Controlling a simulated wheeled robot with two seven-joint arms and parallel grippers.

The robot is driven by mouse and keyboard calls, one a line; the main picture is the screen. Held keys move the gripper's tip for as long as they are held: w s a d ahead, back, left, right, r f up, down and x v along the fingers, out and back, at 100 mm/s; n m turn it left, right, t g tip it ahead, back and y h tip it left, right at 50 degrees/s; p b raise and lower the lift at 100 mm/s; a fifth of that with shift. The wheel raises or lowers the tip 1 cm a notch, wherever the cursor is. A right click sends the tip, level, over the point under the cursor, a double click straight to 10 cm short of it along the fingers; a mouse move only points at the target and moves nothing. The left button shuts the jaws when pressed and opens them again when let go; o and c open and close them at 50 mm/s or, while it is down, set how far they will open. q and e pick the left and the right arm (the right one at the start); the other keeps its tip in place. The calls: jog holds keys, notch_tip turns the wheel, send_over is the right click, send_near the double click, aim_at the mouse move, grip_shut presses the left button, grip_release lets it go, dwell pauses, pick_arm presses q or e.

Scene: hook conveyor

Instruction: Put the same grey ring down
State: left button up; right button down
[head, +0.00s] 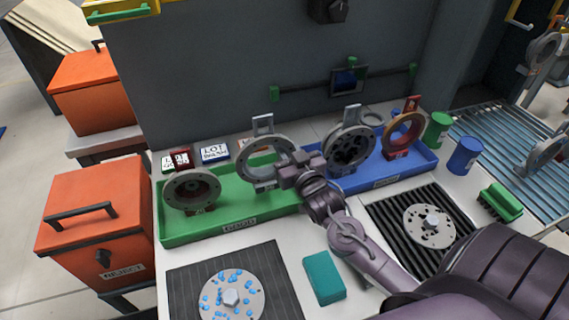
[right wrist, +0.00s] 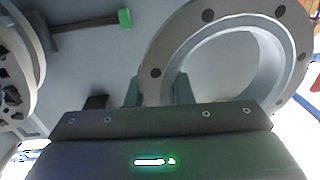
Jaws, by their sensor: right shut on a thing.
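The grey ring (head: 250,152) stands upright at the right end of the green tray (head: 215,230). My right gripper (head: 283,168) is shut on its right side. The right wrist view shows the ring (right wrist: 165,48) large, its rim between the two fingers (right wrist: 158,90). Whether the ring's foot touches the tray floor is hard to tell. A darker grey flanged part (head: 179,190) stands in the tray's left half, apart from the ring. My left gripper is not in view.
The blue tray (head: 420,168) beside it holds a grey wheel-like part (head: 337,142) and a copper-coloured ring (head: 391,137). Small label blocks (head: 214,152) stand behind the green tray. In front are two dark mats with discs (head: 232,280) and a teal block (head: 324,278). Red reject bins (head: 95,215) stand left.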

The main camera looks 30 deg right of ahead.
jog(key=shift+f, duration=2.65)
jog(key=shift+f, duration=0.15)
jog(key=c, duration=1.3)
grip_release()
jog(key=shift+s+a, duration=0.1)
jog(key=shift+s, duration=0.25)
jog(key=s, duration=0.4)
jog(key=s+a+b, duration=0.1)
jog(key=s, duration=0.1)
jog(key=shift+s, duration=0.4)
